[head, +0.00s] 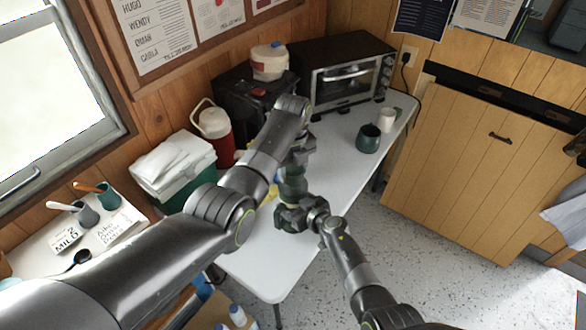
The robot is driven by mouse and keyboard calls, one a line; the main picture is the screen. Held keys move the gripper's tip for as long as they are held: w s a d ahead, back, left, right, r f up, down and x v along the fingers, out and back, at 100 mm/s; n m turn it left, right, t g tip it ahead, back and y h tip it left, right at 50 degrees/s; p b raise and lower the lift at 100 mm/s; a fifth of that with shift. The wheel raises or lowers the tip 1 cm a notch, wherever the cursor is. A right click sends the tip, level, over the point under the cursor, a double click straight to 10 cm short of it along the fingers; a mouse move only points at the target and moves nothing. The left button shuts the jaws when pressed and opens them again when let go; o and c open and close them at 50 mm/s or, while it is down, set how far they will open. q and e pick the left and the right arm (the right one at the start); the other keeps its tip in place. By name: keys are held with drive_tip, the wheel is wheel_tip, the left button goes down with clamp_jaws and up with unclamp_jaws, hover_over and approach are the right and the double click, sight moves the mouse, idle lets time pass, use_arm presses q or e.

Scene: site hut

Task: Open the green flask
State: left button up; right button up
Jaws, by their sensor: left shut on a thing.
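The green flask (292,184) stands upright over the white table, mostly hidden between my two grippers. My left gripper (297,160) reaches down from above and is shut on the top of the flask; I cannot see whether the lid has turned. My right gripper (294,213) comes in from the lower right and is at the lower part of the flask. Its fingers are dark against the flask, so I cannot tell whether they grip it.
On the white table (340,165) stand a dark green mug (368,139), a pale mug (387,120) and a toaster oven (345,75). A red and white jug (215,128) and a green cooler (175,172) are to the left. The table's front right is clear.

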use_arm(q)
drive_tip(key=n, duration=2.7)
drive_tip(key=shift+r, duration=0.1)
drive_tip(key=n, duration=0.7)
drive_tip(key=shift+n, duration=0.3)
drive_tip(key=n, duration=0.4)
drive_tip(key=shift+n, duration=0.3)
drive_tip(key=n, duration=0.4)
drive_tip(key=shift+r, duration=0.2)
drive_tip(key=shift+r, duration=0.95)
